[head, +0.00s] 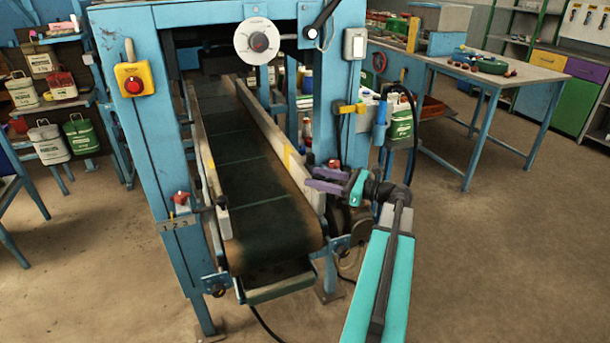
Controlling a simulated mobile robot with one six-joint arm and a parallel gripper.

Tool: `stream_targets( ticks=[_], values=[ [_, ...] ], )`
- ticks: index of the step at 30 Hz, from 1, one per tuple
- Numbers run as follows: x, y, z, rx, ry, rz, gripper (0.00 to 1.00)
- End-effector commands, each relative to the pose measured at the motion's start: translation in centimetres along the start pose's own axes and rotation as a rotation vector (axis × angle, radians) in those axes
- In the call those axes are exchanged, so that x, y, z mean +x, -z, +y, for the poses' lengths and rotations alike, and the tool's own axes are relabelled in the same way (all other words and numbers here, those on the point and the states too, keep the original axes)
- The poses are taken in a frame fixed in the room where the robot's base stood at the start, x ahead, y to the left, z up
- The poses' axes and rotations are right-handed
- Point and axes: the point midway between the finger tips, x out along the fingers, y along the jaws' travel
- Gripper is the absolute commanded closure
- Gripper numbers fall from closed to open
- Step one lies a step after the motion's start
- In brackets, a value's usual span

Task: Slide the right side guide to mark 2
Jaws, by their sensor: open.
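The right side guide (272,140) is a pale rail with a yellow stripe, running along the right edge of the dark conveyor belt (245,165). My gripper (312,179), with two purple fingers, is open beside the near end of this guide. Its fingers point left toward the guide; I cannot tell whether they touch it. A red knob (334,163) shows just behind the fingers. No numbered marks can be read on the right side. The left side guide (207,160) stands along the belt's left edge, near a plate (176,224) numbered 1 2 3.
The blue machine frame (140,130) rises on both sides of the belt, with a yellow emergency-stop box (134,79) and a white dial (257,41). A workbench (500,62) stands at the back right. The floor at right is clear.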

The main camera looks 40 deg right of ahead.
Motion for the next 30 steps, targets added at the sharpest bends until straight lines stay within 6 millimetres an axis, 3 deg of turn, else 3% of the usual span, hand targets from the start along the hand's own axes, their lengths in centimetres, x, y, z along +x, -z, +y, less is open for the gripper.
stream_targets(
  ticks=[9,23,30],
  values=[
    [3.7,0.0,0.0,0.0,-0.002,-0.001,0.56],
    [4.6,0.0,0.1,0.0,-0.002,0.0,0.56],
    [4.6,0.0,0.1,0.0,-0.002,0.0,0.96]
  ],
)
